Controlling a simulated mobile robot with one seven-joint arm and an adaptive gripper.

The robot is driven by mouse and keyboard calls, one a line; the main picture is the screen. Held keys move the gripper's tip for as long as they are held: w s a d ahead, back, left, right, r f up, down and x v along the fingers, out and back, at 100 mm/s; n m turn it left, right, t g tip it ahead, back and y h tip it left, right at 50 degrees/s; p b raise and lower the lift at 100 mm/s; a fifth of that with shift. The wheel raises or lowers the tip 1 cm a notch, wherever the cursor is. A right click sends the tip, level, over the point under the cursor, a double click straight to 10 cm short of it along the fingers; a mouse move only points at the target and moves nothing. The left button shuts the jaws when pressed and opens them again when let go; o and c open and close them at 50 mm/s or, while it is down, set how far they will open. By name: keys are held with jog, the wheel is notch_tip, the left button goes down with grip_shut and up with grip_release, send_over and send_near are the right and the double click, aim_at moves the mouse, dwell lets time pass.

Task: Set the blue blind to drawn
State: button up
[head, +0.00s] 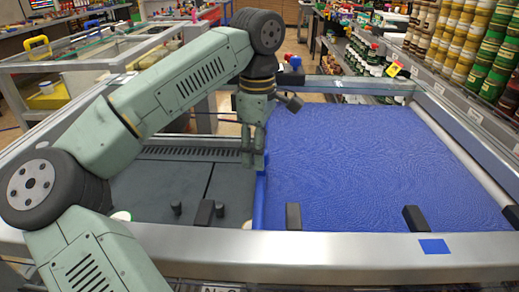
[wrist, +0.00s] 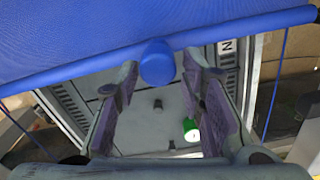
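The blue blind (head: 375,165) is spread flat over the right half of the metal-framed case. Its left edge runs front to back near the middle of the case. The wrist view shows the blind (wrist: 75,35) with a blue edge bar and a round blue knob (wrist: 157,62) on it. My gripper (head: 253,160) is low at that edge, pointing down. In the wrist view its fingers (wrist: 160,72) stand apart on either side of the knob, with small gaps visible. The head view hides the knob behind my gripper.
The left half of the case is uncovered, showing a dark grey floor (head: 155,185) with small dark knobs. Black blocks (head: 293,216) stand along the front rail (head: 330,245). A blue square (head: 434,246) is on that rail. Shelves of jars (head: 470,45) line the right side.

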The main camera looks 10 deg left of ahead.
jog(key=shift+o, duration=0.8)
jog(key=shift+d, duration=0.15)
jog(key=shift+r, duration=0.35)
notch_tip(320, 180, up, 11)
jog(key=shift+r, duration=0.15)
